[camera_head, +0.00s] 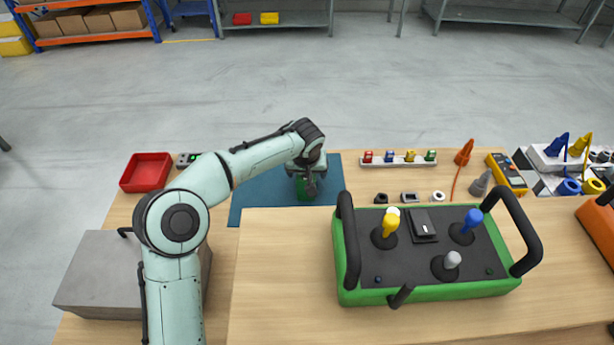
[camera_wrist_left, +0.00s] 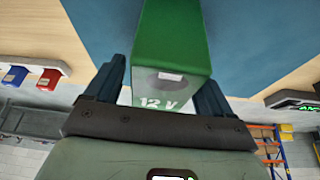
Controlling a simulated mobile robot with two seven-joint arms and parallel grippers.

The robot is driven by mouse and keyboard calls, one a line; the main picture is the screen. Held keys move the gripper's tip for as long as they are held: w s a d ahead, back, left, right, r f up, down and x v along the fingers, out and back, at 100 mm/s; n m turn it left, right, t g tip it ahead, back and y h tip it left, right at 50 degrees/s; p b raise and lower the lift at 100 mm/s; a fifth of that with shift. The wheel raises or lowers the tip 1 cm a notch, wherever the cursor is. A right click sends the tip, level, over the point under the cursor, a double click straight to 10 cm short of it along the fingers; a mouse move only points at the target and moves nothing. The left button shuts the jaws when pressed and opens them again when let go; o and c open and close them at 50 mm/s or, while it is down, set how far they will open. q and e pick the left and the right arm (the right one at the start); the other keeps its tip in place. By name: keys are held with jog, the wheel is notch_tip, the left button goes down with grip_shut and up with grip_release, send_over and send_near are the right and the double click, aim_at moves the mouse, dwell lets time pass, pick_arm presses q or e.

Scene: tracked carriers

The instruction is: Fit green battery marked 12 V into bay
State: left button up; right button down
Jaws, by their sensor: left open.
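The green battery (camera_head: 303,195) is on the blue mat (camera_head: 256,200), partly hidden under my left gripper (camera_head: 309,184) in the head view. In the left wrist view the battery (camera_wrist_left: 172,45) shows its green body and a grey end marked "12 V". The two fingers of my left gripper (camera_wrist_left: 162,88) stand open, one on each side of that end. I cannot tell whether either finger touches it. A green remote-control box (camera_head: 425,291) with black handles and coloured sticks stands on the wooden table (camera_head: 283,270). I cannot make out a battery bay in it. My right gripper is not in view.
A red tray (camera_head: 146,172) and a small black device with a green light (camera_head: 188,160) are at the back left. A grey box (camera_head: 95,273) is at the front left. Behind the remote are a rack of coloured pieces (camera_head: 400,161), small parts and a yellow meter (camera_head: 507,174).

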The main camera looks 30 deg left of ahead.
pick_arm(q)
jog(key=shift+f, duration=0.25)
dwell(0.5)
jog(key=shift+c, duration=0.3)
grip_shut()
jog(key=shift+w+r, duration=0.1)
jog(key=shift+r, duration=0.1)
